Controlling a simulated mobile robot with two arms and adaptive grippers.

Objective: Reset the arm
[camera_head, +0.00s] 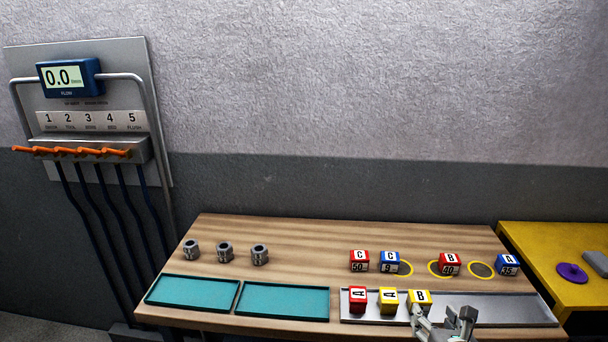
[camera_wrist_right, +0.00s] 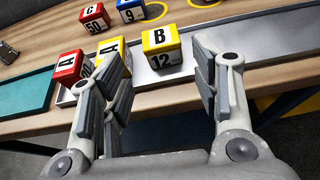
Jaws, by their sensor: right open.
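My right gripper (camera_head: 443,320) is open at the front edge of the wooden table, by the right part of the metal tray (camera_head: 500,308). In the right wrist view its two fingers (camera_wrist_right: 158,80) stand wide apart with nothing held between them. A yellow block B (camera_head: 419,298) sits on the tray just beyond the fingers; it also shows in the wrist view (camera_wrist_right: 161,50). A yellow block A (camera_head: 388,298) and a red block A (camera_head: 357,299) stand to its left on the tray. The left finger partly covers the yellow block A in the wrist view. My left gripper is not in view.
Behind the tray stand red C (camera_head: 359,261), blue C (camera_head: 390,262), red B (camera_head: 449,264) and blue A (camera_head: 507,265) blocks, near yellow rings. Three grey nuts (camera_head: 225,252) stand behind two teal trays (camera_head: 283,301). A yellow table (camera_head: 560,240) is at the right.

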